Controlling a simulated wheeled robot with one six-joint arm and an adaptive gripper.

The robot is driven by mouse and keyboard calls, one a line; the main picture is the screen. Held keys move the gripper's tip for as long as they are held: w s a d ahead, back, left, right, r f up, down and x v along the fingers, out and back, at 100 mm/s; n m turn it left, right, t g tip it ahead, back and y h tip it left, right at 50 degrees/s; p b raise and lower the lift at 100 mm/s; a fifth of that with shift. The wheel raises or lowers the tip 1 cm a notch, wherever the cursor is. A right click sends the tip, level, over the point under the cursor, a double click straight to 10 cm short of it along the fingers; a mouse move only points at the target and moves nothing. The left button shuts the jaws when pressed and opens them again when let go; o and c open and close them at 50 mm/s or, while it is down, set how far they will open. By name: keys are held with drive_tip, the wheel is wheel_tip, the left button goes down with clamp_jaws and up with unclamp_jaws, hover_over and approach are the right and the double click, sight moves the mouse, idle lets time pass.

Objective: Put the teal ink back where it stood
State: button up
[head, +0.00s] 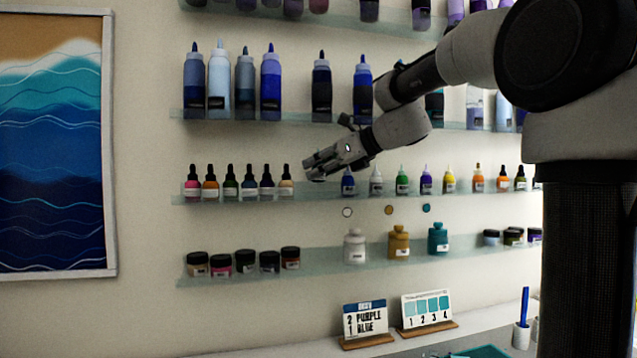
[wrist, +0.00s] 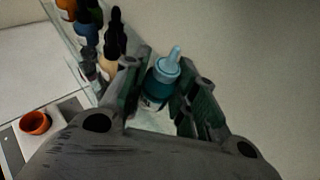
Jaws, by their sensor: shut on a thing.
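The teal ink (wrist: 160,84) is a small teal bottle with a pale blue pointed cap, seen in the wrist view between my fingers. My gripper (wrist: 157,88) is shut on it. In the head view my gripper (head: 312,169) is at the middle glass shelf (head: 235,195), just right of the row of dropper bottles and left of a blue bottle (head: 348,183). The ink itself cannot be made out there. I cannot tell whether its base touches the shelf.
Dropper bottles (head: 249,183) stand close on the left; one also shows in the wrist view (wrist: 113,42). Small nozzle bottles, including a green one (head: 402,183), stand to the right. Tall bottles (head: 270,88) fill the shelf above. White, gold and teal jars (head: 437,240) stand below.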

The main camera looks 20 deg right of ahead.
sight(324, 180)
drive_tip(key=shift+f, duration=1.7)
drive_tip(key=shift+f, duration=0.2)
drive_tip(key=o, duration=0.7)
